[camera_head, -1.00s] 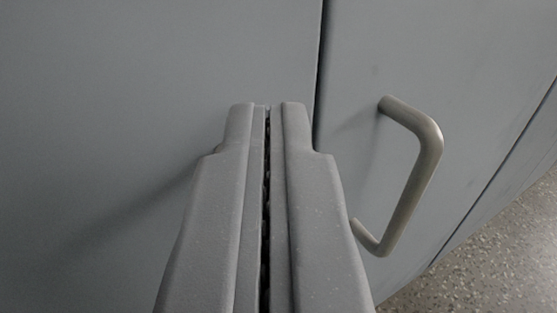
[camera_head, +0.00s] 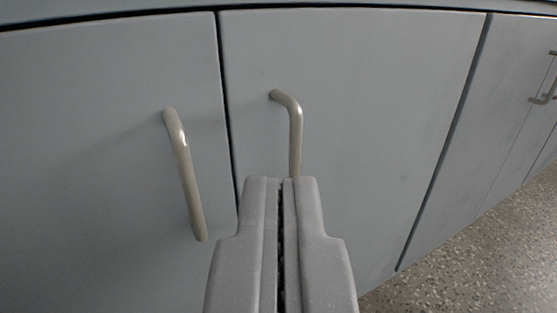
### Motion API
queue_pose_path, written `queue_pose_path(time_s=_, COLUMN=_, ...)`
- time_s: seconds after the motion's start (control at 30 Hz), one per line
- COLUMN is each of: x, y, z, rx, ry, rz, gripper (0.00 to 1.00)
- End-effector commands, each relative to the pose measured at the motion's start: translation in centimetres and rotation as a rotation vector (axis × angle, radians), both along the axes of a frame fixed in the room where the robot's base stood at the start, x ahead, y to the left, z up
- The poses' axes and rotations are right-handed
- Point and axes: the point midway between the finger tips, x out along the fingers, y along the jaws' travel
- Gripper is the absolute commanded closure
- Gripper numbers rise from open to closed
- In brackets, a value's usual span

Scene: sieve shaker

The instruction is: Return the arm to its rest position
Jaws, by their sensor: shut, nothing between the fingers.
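My gripper (camera_head: 280,181) points forward from the bottom middle of the view. Its two grey fingers are pressed together with nothing between them. In the picture its tips overlap the lower end of a beige bar handle (camera_head: 296,130) on a grey cabinet door (camera_head: 370,110). I cannot tell how far the tips are from the door, but no contact shows.
A second beige handle (camera_head: 185,170) is on the left cabinet door (camera_head: 80,130). More grey doors with a handle (camera_head: 543,98) run off to the right. A dark edge crosses the top of the doors. Speckled floor (camera_head: 450,260) shows at lower right.

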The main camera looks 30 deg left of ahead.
Motion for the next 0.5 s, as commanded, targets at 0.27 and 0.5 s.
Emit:
queue_pose_path(time_s=0.27, x=2.5, y=-2.1, z=6.0, rx=-0.059, ry=-0.015, rz=-0.058, gripper=1.0)
queue_pose_path(time_s=0.5, x=5.0, y=-5.7, z=16.2, rx=-0.141, ry=-0.019, rz=-0.164, gripper=1.0)
